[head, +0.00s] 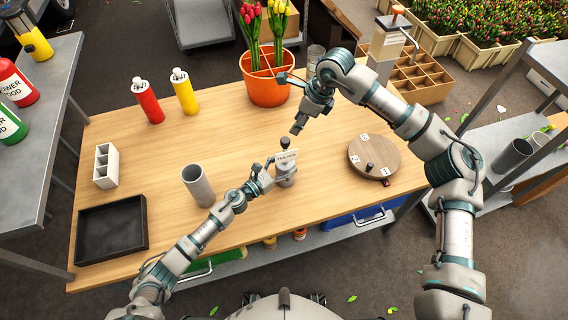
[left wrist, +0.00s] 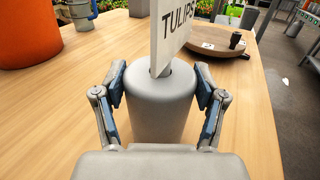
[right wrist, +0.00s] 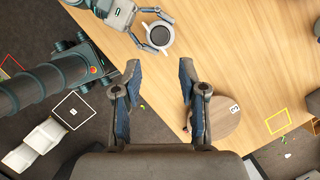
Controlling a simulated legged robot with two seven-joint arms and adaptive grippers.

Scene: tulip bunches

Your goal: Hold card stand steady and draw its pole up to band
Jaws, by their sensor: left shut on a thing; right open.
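The card stand (head: 286,177) is a grey cylinder on the wooden table, with a white card reading TULIPS and a black knob on top. It stands upright in the left wrist view (left wrist: 160,105), where the card hides most of the pole. No band is visible. My left gripper (head: 268,180) is shut on the stand's grey base, a finger on either side. My right gripper (head: 298,128) is open and empty, above and behind the stand in the head view. In the right wrist view, the black knob (right wrist: 159,34) shows beyond its open fingers (right wrist: 160,72).
A grey tube (head: 198,186) and black tray (head: 111,229) are to the left. An orange tulip pot (head: 266,88) and red and yellow bottles (head: 148,102) stand behind.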

